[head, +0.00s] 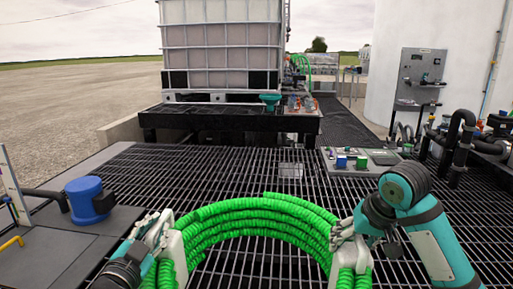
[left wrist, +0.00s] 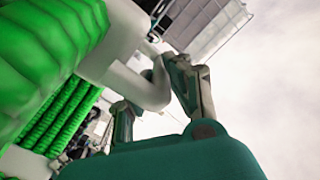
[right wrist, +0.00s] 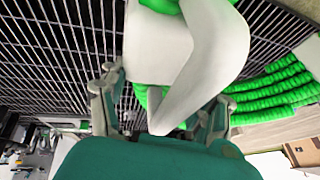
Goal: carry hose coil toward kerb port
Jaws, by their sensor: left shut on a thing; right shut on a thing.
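The bright green hose coil (head: 250,222) hangs in the lower middle of the head view, with a pale handle bracket on each side. My left gripper (head: 150,238) is shut on the coil's left bracket (head: 172,257). In the left wrist view the fingers close around the pale handle (left wrist: 150,88) beside the green loops (left wrist: 50,50). My right gripper (head: 342,236) is shut on the coil's right bracket (head: 350,256). In the right wrist view the fingers straddle the pale handle (right wrist: 185,60). The coil's lower part is cut off. I cannot identify the kerb port.
A caged tote (head: 222,40) stands on a black platform (head: 230,122) ahead. A blue capped drum (head: 88,200) is at left. A small panel with coloured blocks (head: 362,163) and black piping (head: 460,135) are at right. Open grating (head: 230,170) lies between.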

